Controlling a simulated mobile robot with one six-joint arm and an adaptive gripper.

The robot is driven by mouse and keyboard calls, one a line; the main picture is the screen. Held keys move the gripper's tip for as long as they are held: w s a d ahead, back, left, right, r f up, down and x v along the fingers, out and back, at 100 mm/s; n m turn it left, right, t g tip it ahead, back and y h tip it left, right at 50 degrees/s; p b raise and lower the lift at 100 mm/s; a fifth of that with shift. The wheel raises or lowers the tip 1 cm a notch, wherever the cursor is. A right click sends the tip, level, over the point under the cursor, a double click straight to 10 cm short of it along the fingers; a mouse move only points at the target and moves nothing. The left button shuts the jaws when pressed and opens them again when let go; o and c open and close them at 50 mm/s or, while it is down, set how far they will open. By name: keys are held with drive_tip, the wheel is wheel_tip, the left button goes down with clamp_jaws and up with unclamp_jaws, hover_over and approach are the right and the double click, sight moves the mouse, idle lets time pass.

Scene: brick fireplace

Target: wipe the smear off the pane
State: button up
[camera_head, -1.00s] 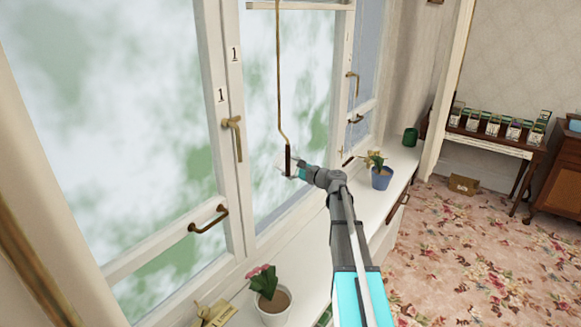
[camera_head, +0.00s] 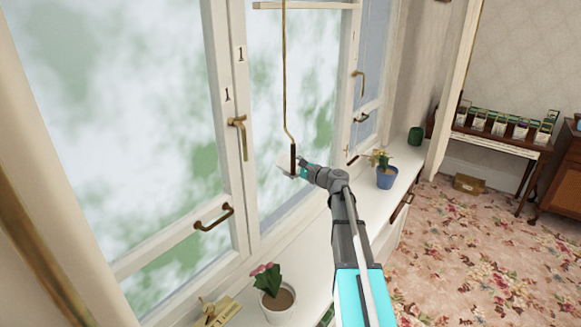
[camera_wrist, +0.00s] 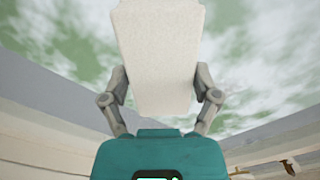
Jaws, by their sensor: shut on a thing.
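My gripper (camera_head: 298,170) is in front of the lower part of the middle window pane (camera_head: 290,75). It is shut on a white, slab-like pad (camera_wrist: 160,55), gripped between its two grey fingers in the wrist view. The pad also shows as a small pale shape in the head view (camera_head: 284,167). The pane is cloudy white over green; I cannot tell which of the white patches is the smear. I cannot tell whether the pad touches the glass.
A brass rod (camera_head: 286,80) with a dark handle (camera_head: 293,157) hangs beside my gripper. A pink-flowered pot (camera_head: 278,300) and a blue pot (camera_head: 386,178) stand on the white sill (camera_head: 310,268). A brass latch (camera_head: 240,130) sticks out at left. Open carpet (camera_head: 460,250) lies right.

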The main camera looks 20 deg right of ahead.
sight(301, 149)
drive_tip(key=shift+r, duration=0.5)
drive_tip(key=shift+w+d, duration=0.1)
drive_tip(key=shift+d, duration=0.05)
drive_tip(key=shift+w+d, duration=0.5)
drive_tip(key=shift+d, duration=0.15)
drive_tip(key=shift+w+d, duration=0.45)
drive_tip(key=shift+d, duration=0.2)
drive_tip(key=shift+w+d, duration=0.45)
drive_tip(key=shift+d, duration=0.3)
drive_tip(key=shift+w+d, duration=0.45)
drive_tip(key=shift+d, duration=0.25)
drive_tip(key=shift+w+d, duration=0.5)
drive_tip(key=shift+d, duration=0.2)
drive_tip(key=shift+w+d, duration=0.5)
drive_tip(key=shift+d, duration=0.2)
